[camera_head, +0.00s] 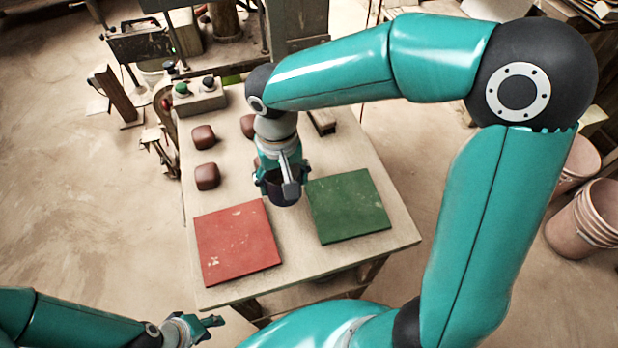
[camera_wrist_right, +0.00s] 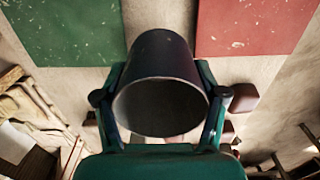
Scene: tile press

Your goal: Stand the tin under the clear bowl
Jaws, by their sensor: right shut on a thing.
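My right gripper (camera_head: 281,186) is shut on a dark tin (camera_head: 284,191), above the table between the red and green tiles. In the right wrist view the tin (camera_wrist_right: 165,70) sits between the two fingers of the right gripper (camera_wrist_right: 160,115), a round end towards the camera. My left gripper (camera_head: 208,329) is at the bottom left, off the table's front edge, open and empty. I can make out no clear bowl in either view.
The table (camera_head: 215,286) carries a red tile (camera_head: 237,243) at left and a green tile (camera_head: 348,206) at right. Several brown blocks (camera_head: 207,176) lie behind the red tile. A button box (camera_head: 201,96) and press machinery stand at the back. Buckets (camera_head: 586,220) stand far right.

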